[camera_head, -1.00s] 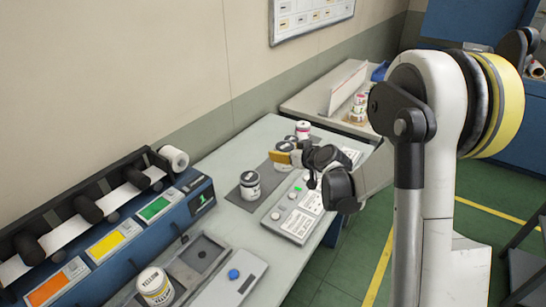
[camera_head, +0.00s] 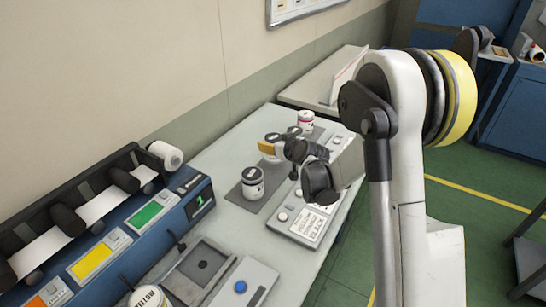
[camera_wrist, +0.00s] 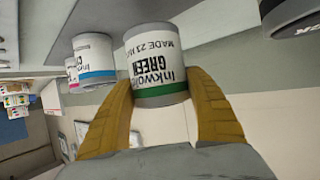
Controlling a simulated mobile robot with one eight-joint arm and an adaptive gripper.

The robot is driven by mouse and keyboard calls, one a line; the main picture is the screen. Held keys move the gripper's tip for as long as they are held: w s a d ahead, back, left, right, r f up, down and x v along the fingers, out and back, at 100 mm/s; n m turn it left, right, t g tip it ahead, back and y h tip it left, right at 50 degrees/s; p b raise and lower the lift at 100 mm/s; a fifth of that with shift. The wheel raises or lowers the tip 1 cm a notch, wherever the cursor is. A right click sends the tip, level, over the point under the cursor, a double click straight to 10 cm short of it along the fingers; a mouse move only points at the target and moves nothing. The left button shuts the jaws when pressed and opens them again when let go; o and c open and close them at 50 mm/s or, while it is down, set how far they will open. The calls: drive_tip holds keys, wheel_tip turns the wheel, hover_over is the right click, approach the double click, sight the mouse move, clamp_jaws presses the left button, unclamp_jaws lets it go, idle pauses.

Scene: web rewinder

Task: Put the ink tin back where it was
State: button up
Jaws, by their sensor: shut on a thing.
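My gripper (camera_wrist: 165,115) is shut on a white ink tin (camera_wrist: 155,62) with a green band and the word GREEN, its two yellow fingers on either side of it. In the head view my gripper (camera_head: 268,148) is over the grey mat (camera_head: 234,195), among the tins, and mostly hides the held tin. A tin with a dark lid (camera_head: 252,183) stands nearer on the mat. A tin with a magenta band (camera_head: 305,120) stands farther back. A tin with a cyan band (camera_wrist: 94,58) is beside the held tin in the wrist view. I cannot tell whether the green tin touches the mat.
A control panel (camera_head: 306,227) with a colour-name label lies right of the mat, under my arm. A blue machine with rollers (camera_head: 133,225) is at the left. The wall runs behind the bench.

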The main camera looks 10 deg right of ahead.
wheel_tip(320, 180, down, 4)
drive_tip(key=shift+w+a+f+b, duration=0.1)
drive_tip(key=shift+f+b, duration=0.05)
drive_tip(key=shift+b, duration=1.05)
drive_tip(key=o, duration=1.4)
